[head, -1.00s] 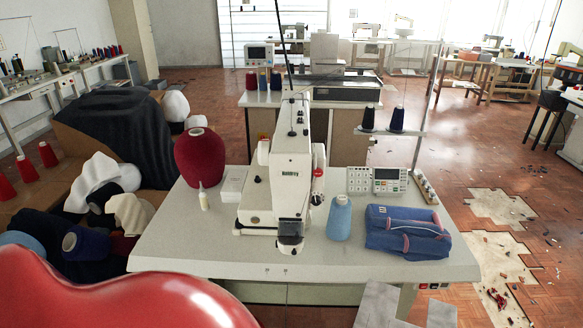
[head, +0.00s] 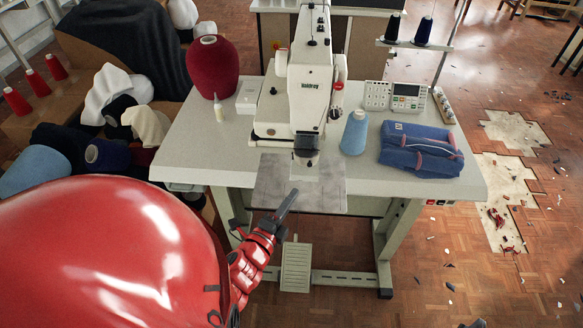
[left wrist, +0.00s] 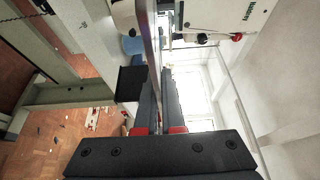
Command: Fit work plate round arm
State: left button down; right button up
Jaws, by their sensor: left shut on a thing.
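The work plate (head: 272,180) is a flat grey metal plate at the front edge of the machine table, below the sewing head. Its far part lies close around the foot of the white buttonhole machine (head: 309,85). The head hides part of the plate, so I cannot tell whether it encircles the lower arm or touches it. My left gripper (head: 286,206) is shut on the plate's near edge. In the left wrist view the plate (left wrist: 153,60) shows nearly edge-on, as a thin strip between the gripper fingers (left wrist: 162,100). My right gripper is not in view.
On the table (head: 200,150) stand a red yarn cone (head: 212,70), a small bottle (head: 219,108), a blue thread cone (head: 354,133), folded denim (head: 420,150) and a control panel (head: 405,97). Cloth and yarn are heaped at left. The floor at right is broken and littered.

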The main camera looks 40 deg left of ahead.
pick_arm(q)
jog(key=w+a+f+b, duration=0.3)
jog(key=w+a+b, duration=0.2)
jog(key=w, duration=0.8)
jog(key=a, duration=0.3)
jog(key=shift+w+a, duration=0.15)
jog(key=shift+w, duration=0.2)
dwell(0.5)
jog(key=shift+w+r+b, duration=0.1)
jog(key=shift+r+b, duration=0.1)
jog(key=shift+b, duration=0.15)
jog(key=c, duration=0.9)
grip_release()
jog(key=shift+a, duration=0.1)
jog(key=shift+c, duration=0.2)
jog(key=shift+f, duration=0.1)
jog(key=shift+s+f, duration=0.2)
